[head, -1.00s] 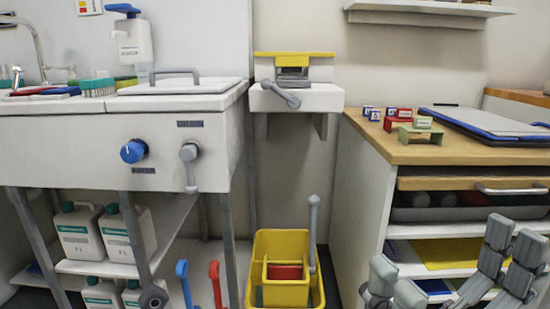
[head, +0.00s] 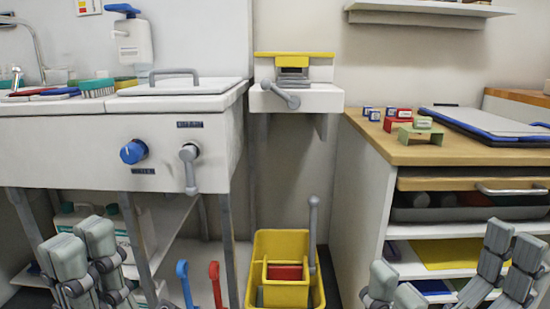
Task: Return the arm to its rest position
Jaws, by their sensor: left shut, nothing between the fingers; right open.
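My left gripper (head: 80,242) is at the lower left in the head view, in front of the shelf under the sink cabinet. Its fingers are shut with nothing held. It hides part of the white jugs (head: 135,228) behind it. My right gripper (head: 438,276) is at the lower right, in front of the open shelves of the wooden-topped cabinet. Its fingers are wide apart and empty, and its lower part is cut off by the picture edge.
The sink unit (head: 60,150) with a blue knob (head: 133,151) and grey lever (head: 189,165) stands left. A yellow bucket (head: 262,247) is on the floor in the middle. The wooden counter (head: 385,145) at the right holds small boxes and a board. A wall-mounted vise (head: 293,75) is between.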

